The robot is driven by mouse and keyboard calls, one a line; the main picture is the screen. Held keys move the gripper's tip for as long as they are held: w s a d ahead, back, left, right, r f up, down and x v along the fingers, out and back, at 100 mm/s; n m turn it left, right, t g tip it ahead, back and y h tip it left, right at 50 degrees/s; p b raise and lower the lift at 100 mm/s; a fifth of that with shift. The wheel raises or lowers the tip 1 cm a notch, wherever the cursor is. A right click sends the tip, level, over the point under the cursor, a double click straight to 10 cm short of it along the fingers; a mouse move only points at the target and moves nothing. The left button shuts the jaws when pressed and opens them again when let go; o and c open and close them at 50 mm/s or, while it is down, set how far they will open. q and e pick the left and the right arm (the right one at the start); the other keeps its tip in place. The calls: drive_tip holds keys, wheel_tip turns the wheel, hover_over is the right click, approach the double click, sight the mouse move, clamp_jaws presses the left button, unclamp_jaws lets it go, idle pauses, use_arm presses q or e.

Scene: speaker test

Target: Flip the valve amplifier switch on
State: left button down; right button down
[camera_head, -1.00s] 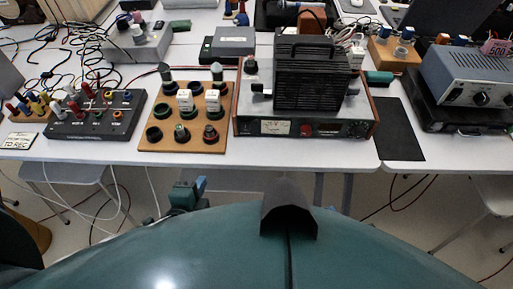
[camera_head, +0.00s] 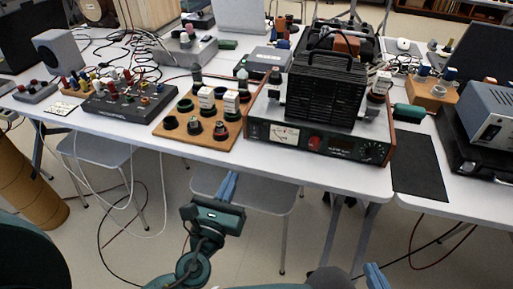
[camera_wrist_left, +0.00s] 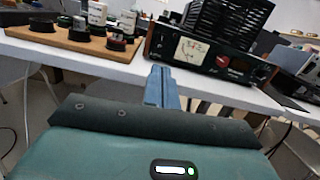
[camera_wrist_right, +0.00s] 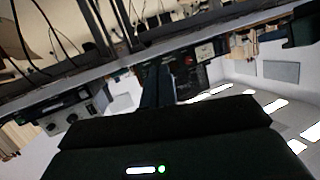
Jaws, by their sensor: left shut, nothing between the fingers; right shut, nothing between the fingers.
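The valve amplifier (camera_head: 340,146) stands at the table's front edge, with a black ribbed cage (camera_head: 326,90) on top. Its front panel has a lit meter (camera_head: 284,135), a red round part (camera_head: 314,143) and a dark dial (camera_head: 372,152). I cannot make out the switch. The amplifier also shows in the left wrist view (camera_wrist_left: 203,55). My left gripper (camera_head: 229,186) is shut and empty, in front of the table edge, below and left of the amplifier, apart from it. My right gripper (camera_head: 376,275) is low at the bottom edge, mostly cut off; its shut fingers show in the right wrist view (camera_wrist_right: 157,84).
A wooden board with knobs (camera_head: 210,143) stands left of the amplifier, and a black mixer box (camera_head: 128,106) further left. A black mat (camera_head: 418,168) and a blue-grey device (camera_head: 492,112) are at the right. Stools (camera_head: 245,193) stand under the table.

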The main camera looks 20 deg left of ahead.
sight(254, 127)
use_arm(q)
drive_tip(key=shift+s+d+m, duration=0.1)
drive_tip(key=shift+d+m, duration=0.1)
drive_tip(key=shift+m, duration=0.1)
use_arm(e)
drive_tip(key=shift+s+d, duration=0.1)
drive_tip(key=shift+d, duration=0.1)
use_arm(q)
drive_tip(key=shift+r, duration=0.1)
drive_tip(key=w, duration=0.4)
drive_tip(key=w+r+p, duration=0.1)
drive_tip(key=w, duration=0.7)
drive_tip(key=shift+w+d+r, duration=0.15)
drive_tip(key=shift+w+r, duration=0.15)
drive_tip(key=shift+r, duration=0.05)
drive_tip(key=shift+w+r, duration=0.1)
drive_tip(key=shift+w, duration=0.55)
use_arm(e)
drive_tip(key=shift+a+f+g, duration=0.3)
drive_tip(key=shift+f, duration=0.05)
